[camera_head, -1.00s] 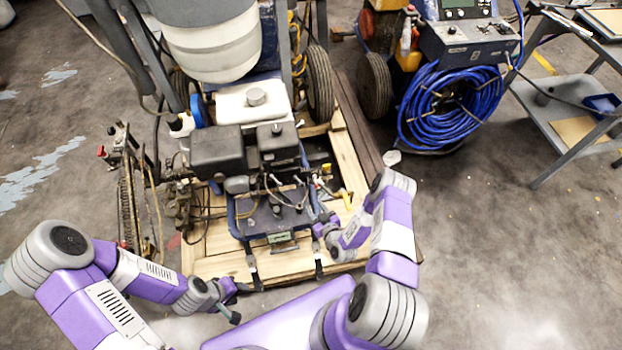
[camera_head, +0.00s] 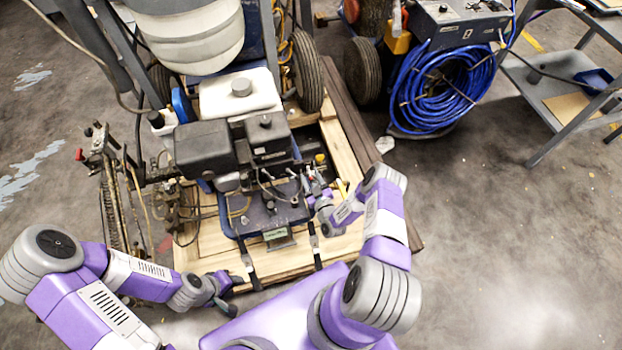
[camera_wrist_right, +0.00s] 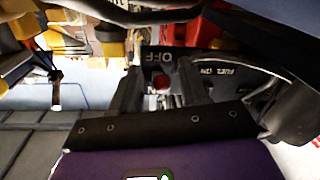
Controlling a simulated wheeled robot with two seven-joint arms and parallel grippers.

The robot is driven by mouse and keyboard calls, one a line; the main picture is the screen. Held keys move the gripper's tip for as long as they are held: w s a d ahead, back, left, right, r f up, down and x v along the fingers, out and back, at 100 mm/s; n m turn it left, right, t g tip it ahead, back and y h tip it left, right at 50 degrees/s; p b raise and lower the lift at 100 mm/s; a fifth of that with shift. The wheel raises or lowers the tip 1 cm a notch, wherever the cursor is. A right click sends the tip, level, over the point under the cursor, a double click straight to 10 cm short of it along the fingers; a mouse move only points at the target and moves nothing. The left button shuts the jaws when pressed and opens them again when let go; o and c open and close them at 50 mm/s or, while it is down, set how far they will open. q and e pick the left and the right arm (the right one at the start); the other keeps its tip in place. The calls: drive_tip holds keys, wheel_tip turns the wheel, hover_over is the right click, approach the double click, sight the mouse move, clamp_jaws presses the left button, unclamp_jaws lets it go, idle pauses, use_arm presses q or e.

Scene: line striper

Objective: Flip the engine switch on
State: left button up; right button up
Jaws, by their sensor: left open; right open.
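The line striper's engine (camera_head: 236,148), with a black housing and a white tank, sits in the middle of the head view. In the right wrist view a dark panel marked OFF (camera_wrist_right: 158,58) is straight ahead, with a small red engine switch (camera_wrist_right: 161,82) below the lettering. My right gripper (camera_head: 310,182) is at the right side of the engine. In the wrist view its open fingers (camera_wrist_right: 160,90) stand on either side of the red switch, with nothing held. I cannot tell whether they touch it. My left gripper (camera_head: 234,292) is open and empty, low near the pallet's front edge.
The striper stands on a wooden pallet (camera_head: 200,255). Hoses and fittings (camera_head: 185,205) crowd its left side. A wheeled unit with a coiled blue hose (camera_head: 440,92) and a grey shelf cart (camera_head: 560,95) stand at the right. The floor at the lower right is clear.

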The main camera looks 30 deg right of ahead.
sight(311, 177)
clamp_jaws()
drive_tip(key=shift+s+a+r+g+p, duration=0.1)
drive_tip(key=shift+r+g+p, duration=0.35)
drive_tip(key=shift+p, duration=0.5)
drive_tip(key=g+p, duration=0.2)
drive_tip(key=r+g+y+p, duration=0.1)
drive_tip(key=p, duration=0.2)
drive_tip(key=shift+r+g, duration=0.2)
drive_tip(key=shift+g, duration=0.15)
drive_tip(key=shift+r+m+g+p, duration=0.25)
drive_tip(key=shift+m+g+p, duration=0.05)
drive_tip(key=shift+g+p, duration=0.85)
drive_tip(key=shift+r+g+y, duration=0.25)
drive_tip(key=shift+g+y, duration=0.25)
drive_tip(key=shift+g, duration=0.95)
unclamp_jaws()
